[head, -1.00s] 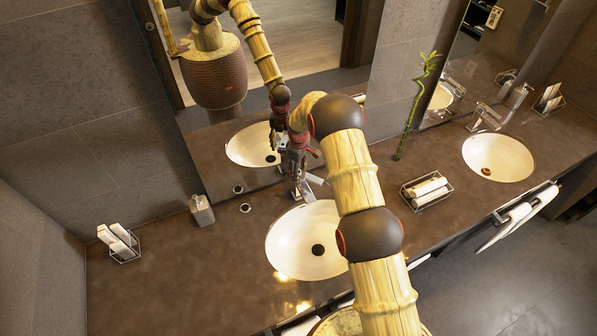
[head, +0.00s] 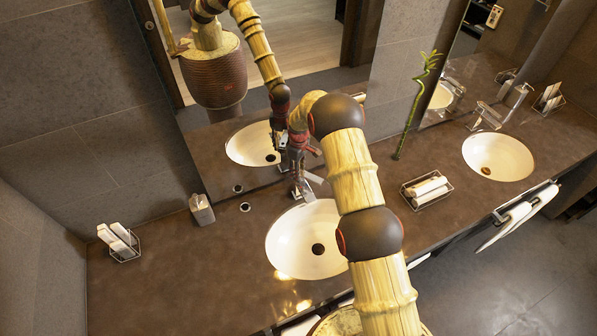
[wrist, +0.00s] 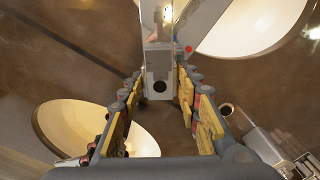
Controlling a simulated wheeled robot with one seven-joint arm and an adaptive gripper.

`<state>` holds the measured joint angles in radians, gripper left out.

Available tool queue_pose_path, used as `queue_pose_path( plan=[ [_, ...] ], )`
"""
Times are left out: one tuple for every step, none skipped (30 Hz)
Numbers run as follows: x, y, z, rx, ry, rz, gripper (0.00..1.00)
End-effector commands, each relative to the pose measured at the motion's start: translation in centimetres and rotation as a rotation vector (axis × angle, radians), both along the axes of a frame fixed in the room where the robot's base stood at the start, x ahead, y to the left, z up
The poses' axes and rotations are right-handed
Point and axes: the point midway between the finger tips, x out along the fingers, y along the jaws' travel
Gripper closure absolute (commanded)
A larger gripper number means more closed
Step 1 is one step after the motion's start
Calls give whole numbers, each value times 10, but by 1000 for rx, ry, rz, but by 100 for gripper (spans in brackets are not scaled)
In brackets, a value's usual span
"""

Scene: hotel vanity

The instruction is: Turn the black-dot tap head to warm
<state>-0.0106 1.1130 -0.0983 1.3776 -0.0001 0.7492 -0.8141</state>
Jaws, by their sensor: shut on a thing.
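The chrome tap head (wrist: 159,60) with a black dot on its end is in the middle of the wrist view. My gripper (wrist: 160,80) is shut on it, one yellow-padded finger on each side. A small red dot shows at the right of the tap, near the basin. In the head view my gripper (head: 298,178) is at the tap (head: 312,184) behind the near basin (head: 292,255). My wrist and arm hide much of the tap there, and the black dot cannot be seen.
A soap dispenser (head: 202,210) stands left of the tap. A rack of rolled towels (head: 428,190) and a bamboo stalk (head: 408,120) are to the right. A second basin (head: 497,158) has its own tap (head: 486,117). The mirror (head: 240,150) is close behind my gripper.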

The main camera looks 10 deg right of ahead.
Motion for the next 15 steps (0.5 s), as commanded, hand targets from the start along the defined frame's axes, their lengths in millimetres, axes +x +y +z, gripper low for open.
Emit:
queue_pose_path(
  plan=[
    [0,0,0,0,0,0,96],
    [0,0,0,0,0,0,98],
    [0,0,0,0,0,0,100],
    [0,0,0,0,0,0,100],
    [0,0,0,0,0,0,100],
    [0,0,0,0,0,0,100],
    [0,0,0,0,0,0,100],
    [0,0,0,0,0,0,100],
    [0,0,0,0,0,0,100],
    [0,0,0,0,0,0,100],
    [0,0,0,0,0,0,100],
    [0,0,0,0,0,-2,100],
    [0,0,0,0,0,-3,100],
    [0,0,0,0,0,-6,100],
    [0,0,0,0,0,-12,100]
  ],
)
